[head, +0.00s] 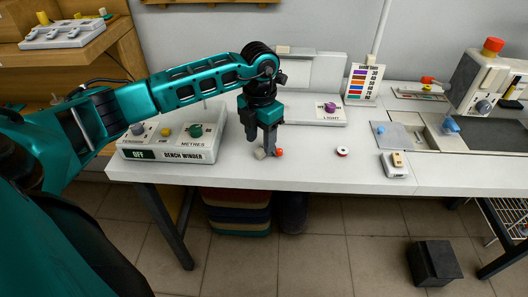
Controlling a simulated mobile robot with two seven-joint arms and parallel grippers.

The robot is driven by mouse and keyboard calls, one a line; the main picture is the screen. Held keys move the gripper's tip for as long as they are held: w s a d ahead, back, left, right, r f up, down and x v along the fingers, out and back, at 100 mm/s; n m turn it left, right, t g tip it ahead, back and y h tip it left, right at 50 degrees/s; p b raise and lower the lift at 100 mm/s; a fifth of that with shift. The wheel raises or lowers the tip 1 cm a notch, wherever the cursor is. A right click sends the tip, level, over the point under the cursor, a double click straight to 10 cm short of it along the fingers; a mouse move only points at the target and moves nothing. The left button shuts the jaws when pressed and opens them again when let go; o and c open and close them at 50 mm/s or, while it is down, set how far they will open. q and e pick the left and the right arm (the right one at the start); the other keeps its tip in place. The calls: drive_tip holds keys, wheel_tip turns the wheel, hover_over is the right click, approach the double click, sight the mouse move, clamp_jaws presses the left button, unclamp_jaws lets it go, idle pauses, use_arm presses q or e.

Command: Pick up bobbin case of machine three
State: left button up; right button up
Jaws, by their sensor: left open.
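My left gripper (262,143) points down over the white bench, right of the bench winder, with its jaws open. A small grey piece (259,154) and a small orange-red knob (280,152) show at its fingertips. I cannot tell whether the fingers touch them, or whether the grey piece is a bobbin case. My right gripper is not in view.
The bench winder (175,138) reads OFF. Behind stands a light box (317,108) with a purple knob and a colour chart (363,83). A small grey block with a tan top (396,164) sits near the front edge. The bench (315,175) is clear around the spool.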

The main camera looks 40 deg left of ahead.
sight(259, 151)
use_arm(q)
drive_tip(key=f, duration=0.3)
drive_tip(key=shift+a+f, duration=0.2)
drive_tip(key=shift+f, duration=0.2)
drive_tip(key=shift+c, duration=0.4)
clamp_jaws()
